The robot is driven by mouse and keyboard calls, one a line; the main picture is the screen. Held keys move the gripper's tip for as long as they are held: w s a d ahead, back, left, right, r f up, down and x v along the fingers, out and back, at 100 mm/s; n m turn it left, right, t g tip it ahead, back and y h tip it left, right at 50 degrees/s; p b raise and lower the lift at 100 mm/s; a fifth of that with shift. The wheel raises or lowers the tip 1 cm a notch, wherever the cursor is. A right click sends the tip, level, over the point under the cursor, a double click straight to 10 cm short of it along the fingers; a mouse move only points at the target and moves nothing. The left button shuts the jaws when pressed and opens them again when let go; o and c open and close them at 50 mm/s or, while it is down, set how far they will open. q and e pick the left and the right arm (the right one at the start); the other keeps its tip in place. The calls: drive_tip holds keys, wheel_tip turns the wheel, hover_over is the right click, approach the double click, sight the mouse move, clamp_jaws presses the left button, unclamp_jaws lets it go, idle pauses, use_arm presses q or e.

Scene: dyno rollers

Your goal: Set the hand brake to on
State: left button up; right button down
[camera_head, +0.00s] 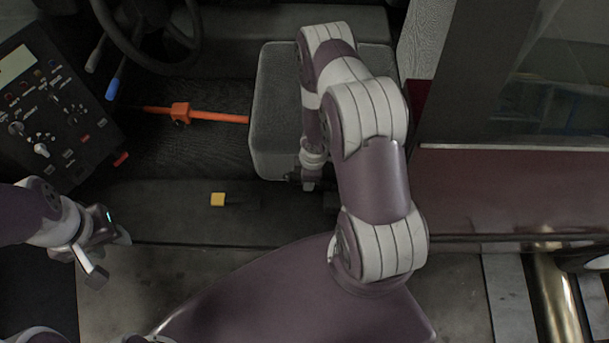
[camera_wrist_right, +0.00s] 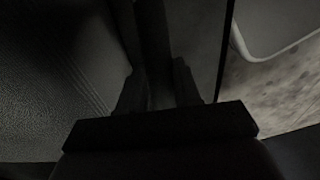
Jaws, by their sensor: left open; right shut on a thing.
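My right gripper (camera_wrist_right: 159,88) is shut on a dark upright bar (camera_wrist_right: 153,35) in the right wrist view. The bar looks like the hand brake lever, but the view is too dark to be sure. In the head view my right arm reaches over the grey seat, and its hand (camera_head: 308,182) is low at the seat's front edge. The arm and hand hide the held bar there. My left gripper (camera_head: 108,255) is open and empty at the lower left, apart from everything.
An orange lever (camera_head: 180,113) lies left of the grey seat (camera_head: 275,110). A black control panel (camera_head: 50,115) and steering wheel (camera_head: 150,65) are at the upper left. A dark red panel (camera_head: 510,195) is at the right.

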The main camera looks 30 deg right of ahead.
drive_tip(key=shift+r, duration=0.15)
drive_tip(key=c, duration=0.9)
unclamp_jaws()
drive_tip(key=shift+d, duration=0.1)
drive_tip(key=shift+o, duration=0.6)
drive_tip(key=shift+s, duration=0.1)
wheel_tip(320, 180, up, 13)
drive_tip(key=p, duration=0.5)
drive_tip(key=shift+s+d, duration=0.25)
drive_tip(key=shift+d, duration=0.15)
drive_tip(key=shift+f, duration=0.2)
